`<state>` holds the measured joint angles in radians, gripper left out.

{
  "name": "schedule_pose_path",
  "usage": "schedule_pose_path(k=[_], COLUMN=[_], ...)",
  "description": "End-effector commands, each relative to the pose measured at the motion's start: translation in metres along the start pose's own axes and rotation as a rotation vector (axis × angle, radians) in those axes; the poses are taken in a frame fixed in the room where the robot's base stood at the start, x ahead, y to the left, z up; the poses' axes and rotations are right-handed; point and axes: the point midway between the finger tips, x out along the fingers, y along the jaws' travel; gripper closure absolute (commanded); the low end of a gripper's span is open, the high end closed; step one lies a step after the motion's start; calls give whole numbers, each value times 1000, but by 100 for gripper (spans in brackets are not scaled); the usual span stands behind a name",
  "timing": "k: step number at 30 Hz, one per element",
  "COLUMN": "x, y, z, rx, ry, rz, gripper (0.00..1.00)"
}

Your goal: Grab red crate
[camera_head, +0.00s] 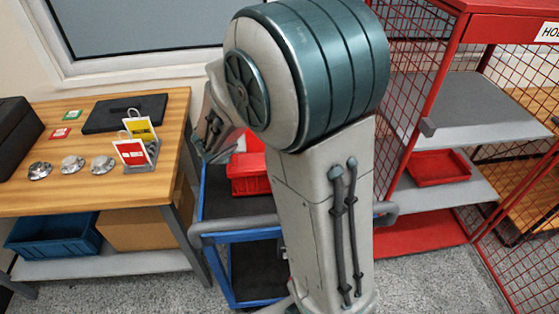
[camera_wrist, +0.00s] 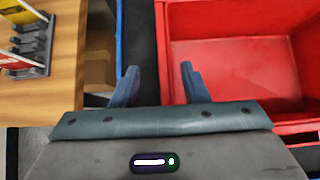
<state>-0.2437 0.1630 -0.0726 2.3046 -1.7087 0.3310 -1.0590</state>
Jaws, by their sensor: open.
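A red crate (camera_head: 250,186) sits on the blue cart's upper shelf, partly hidden behind my arm in the head view. In the wrist view the red crate (camera_wrist: 163,35) fills the right side, and its inside looks empty. My gripper (camera_wrist: 160,70) is open, with nothing held. In that view the crate's left wall lies between the two fingertips, and the right finger overlaps the crate's inside. I cannot tell how far the fingers are above or from the wall. In the head view my gripper is mostly hidden by my arm.
The blue cart (camera_head: 215,173) stands between a wooden table (camera_head: 60,198) and a red mesh cage (camera_head: 425,75). Another red crate (camera_head: 438,168) lies on a cage shelf. The table holds metal discs, a card holder and a black case (camera_head: 125,112). A grey handle crosses the cart's front.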

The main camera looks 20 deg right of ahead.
Motion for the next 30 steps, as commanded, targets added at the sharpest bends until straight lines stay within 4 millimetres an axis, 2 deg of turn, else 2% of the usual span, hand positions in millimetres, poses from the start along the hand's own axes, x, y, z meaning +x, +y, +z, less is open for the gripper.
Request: schedule_pose_path(k=[9,19,20,21,24,30], x=[44,50,50,50,50,49], y=[-6,-6,-6,-6,-6,-6], z=[-4,-3,-3,-3,-3,-2], rx=[-1,0,0,0,0,-2], ry=[1,0,0,0,0,-3], rz=[-2,0,0,0,0,-1], gripper=[59,59,65,76,100,100])
